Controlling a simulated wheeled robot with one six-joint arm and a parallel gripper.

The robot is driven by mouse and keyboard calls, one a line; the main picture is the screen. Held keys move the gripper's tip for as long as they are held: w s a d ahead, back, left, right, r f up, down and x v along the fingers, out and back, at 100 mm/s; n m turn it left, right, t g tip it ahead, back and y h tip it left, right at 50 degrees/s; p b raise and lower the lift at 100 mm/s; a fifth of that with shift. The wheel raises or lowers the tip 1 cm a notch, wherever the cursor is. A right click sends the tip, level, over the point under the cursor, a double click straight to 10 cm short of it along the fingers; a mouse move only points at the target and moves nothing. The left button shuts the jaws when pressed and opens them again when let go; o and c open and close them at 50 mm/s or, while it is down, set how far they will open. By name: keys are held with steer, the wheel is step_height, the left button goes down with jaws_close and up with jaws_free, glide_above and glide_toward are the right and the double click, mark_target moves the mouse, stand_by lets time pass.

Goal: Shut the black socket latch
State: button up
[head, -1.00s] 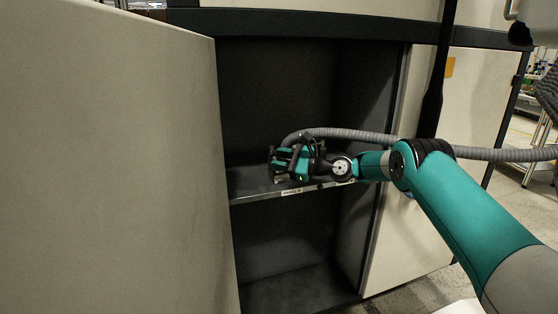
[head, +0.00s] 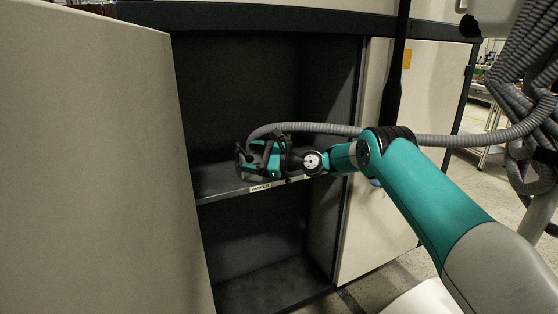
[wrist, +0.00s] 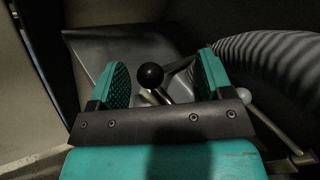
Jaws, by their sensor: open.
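My gripper (head: 243,157) reaches into the open cabinet, just above the middle shelf. In the wrist view, its two teal-padded fingers (wrist: 163,72) are apart. The stem's lower end and the socket are hidden behind the gripper's dark crossbar. I cannot tell how far the knob is from the pads. The latch cannot be made out in the head view.
A thick grey corrugated hose (wrist: 275,70) curves past the right finger. A pale rod with a grey ball end (wrist: 244,95) lies right of the gripper. The shelf edge (head: 235,193) runs under my gripper. The cabinet's left door (head: 90,170) stands open.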

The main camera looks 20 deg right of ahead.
steer(key=b+v, duration=1.6)
steer(key=shift+d+f, duration=0.15)
steer(key=shift+f, duration=0.05)
steer(key=shift+r, duration=0.1)
steer(key=shift+r, duration=0.1)
